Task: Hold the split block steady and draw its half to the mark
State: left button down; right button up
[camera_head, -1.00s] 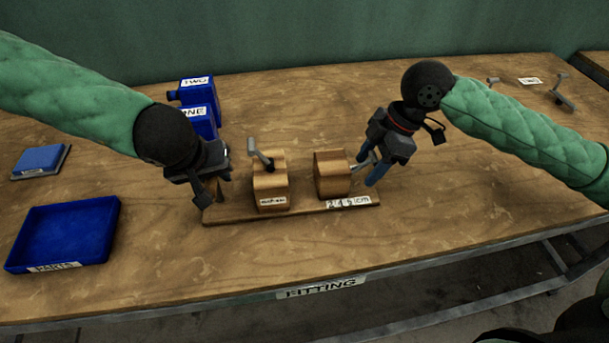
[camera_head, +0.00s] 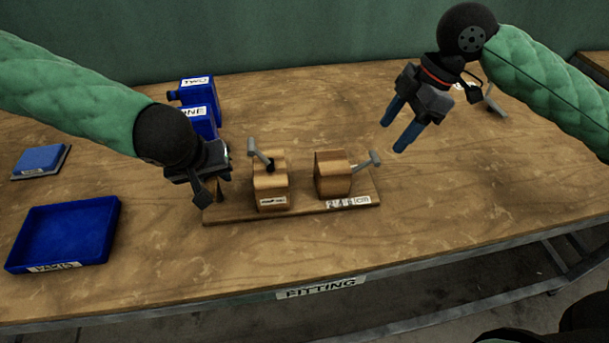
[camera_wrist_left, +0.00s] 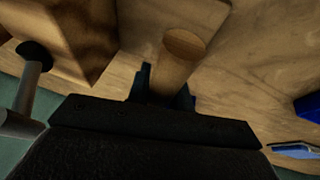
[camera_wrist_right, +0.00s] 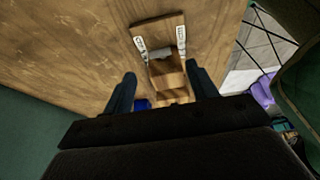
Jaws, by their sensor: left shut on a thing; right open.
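The split block stands on a wooden base board (camera_head: 305,207). Its left half (camera_head: 270,185) has a grey handle on top. Its right half (camera_head: 332,174) stands apart from it, with a grey T-handle (camera_head: 368,162) pointing right. A scale strip (camera_head: 347,202) marked in cm runs along the board's front right. My left gripper (camera_wrist_left: 167,85) is shut on a round wooden peg (camera_wrist_left: 185,48) at the board's left end. My right gripper (camera_head: 393,136) is open and empty, raised to the right of the T-handle. The right wrist view shows the board between its fingers (camera_wrist_right: 160,85).
A blue tray (camera_head: 108,240) labelled PARTS lies at the left. Blue containers (camera_head: 200,118) labelled ONE and TWO stand behind my left gripper. A blue pad (camera_head: 40,160) lies at the far left.

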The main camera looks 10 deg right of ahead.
jog(key=shift+v, duration=1)
pick_arm(q)
jog(key=c, duration=1.2)
grip_release()
jog(key=shift+o, duration=0.2)
jog(key=shift+r, duration=0.1)
